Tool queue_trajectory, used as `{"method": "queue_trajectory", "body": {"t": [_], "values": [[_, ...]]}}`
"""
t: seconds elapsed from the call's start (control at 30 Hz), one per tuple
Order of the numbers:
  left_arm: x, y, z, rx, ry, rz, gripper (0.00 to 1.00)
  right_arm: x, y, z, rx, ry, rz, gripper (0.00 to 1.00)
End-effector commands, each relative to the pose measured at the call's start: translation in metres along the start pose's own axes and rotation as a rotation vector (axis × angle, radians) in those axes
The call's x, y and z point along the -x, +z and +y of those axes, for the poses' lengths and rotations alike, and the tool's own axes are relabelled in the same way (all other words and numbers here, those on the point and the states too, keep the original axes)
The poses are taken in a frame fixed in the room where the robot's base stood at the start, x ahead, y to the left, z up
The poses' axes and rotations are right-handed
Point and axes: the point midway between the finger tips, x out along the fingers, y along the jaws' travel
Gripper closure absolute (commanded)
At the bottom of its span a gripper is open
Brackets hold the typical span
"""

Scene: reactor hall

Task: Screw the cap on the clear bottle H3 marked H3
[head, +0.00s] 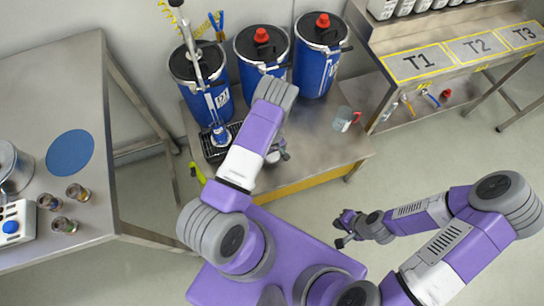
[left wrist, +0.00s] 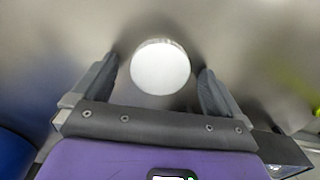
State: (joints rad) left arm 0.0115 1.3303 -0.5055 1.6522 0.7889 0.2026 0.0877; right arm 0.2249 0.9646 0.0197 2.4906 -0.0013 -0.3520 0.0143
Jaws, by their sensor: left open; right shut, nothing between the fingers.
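My left gripper (head: 279,152) is over the steel bench in the middle, mostly hidden behind my own arm in the head view. In the left wrist view the left gripper (left wrist: 158,85) is open, its fingers on either side of a plain white disc (left wrist: 160,67), with gaps to both. The disc looks like a cap seen from above; I cannot tell whether it lies on the bench or sits on a bottle. No H3 mark is readable and I cannot make out the clear bottle. My right gripper (head: 345,230) is shut and empty, low in front of the bench.
Several blue drums (head: 262,48) stand along the bench's back, one over a black grate (head: 215,150). A side table (head: 50,95) holds small jars (head: 78,192). A shelf marked T1 (head: 418,62) is at upper right.

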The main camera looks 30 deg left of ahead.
Motion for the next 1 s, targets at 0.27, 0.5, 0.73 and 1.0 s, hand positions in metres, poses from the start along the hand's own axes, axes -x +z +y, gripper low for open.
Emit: {"method": "queue_trajectory", "body": {"t": [0.27,0.5,0.73,1.0], "values": [[0.001,-0.001,0.001,0.000,0.002,0.002,0.00,0.001,0.000,0.000,0.000,0.000,0.000,1.00],[0.001,-0.001,0.001,0.001,0.001,0.002,0.31,0.001,0.000,0.000,0.000,0.000,0.000,1.00],[0.001,-0.001,0.001,0.001,0.001,0.002,0.59,0.001,0.000,0.000,0.000,0.000,0.000,1.00],[0.009,-0.001,0.001,0.001,0.002,0.002,0.59,0.004,0.000,-0.002,0.000,0.000,0.000,1.00]]}}
